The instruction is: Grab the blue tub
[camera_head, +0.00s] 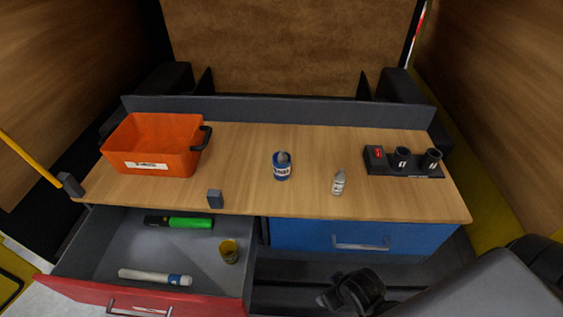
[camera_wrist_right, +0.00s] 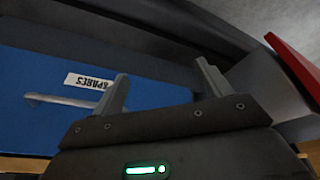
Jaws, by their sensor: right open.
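The blue tub (camera_head: 281,168) is a small round container with a white label and a greyish top. It stands upright near the middle of the wooden worktop (camera_head: 240,150). My right gripper (camera_wrist_right: 165,88) is open and empty, its two fingers apart in front of the blue drawer (camera_wrist_right: 40,75). In the head view a dark part of my right arm shows at the lower right, below worktop level and well away from the tub. The tub is not in the right wrist view. My left gripper is not in view.
An orange bin (camera_head: 150,150) stands at the left of the worktop. A small whitish bottle (camera_head: 339,182) is right of the tub, and a black holder (camera_head: 402,170) lies farther right. The open red-fronted drawer (camera_head: 150,300) holds a green item (camera_head: 190,222), yellow cup (camera_head: 229,252) and white tube (camera_head: 150,276).

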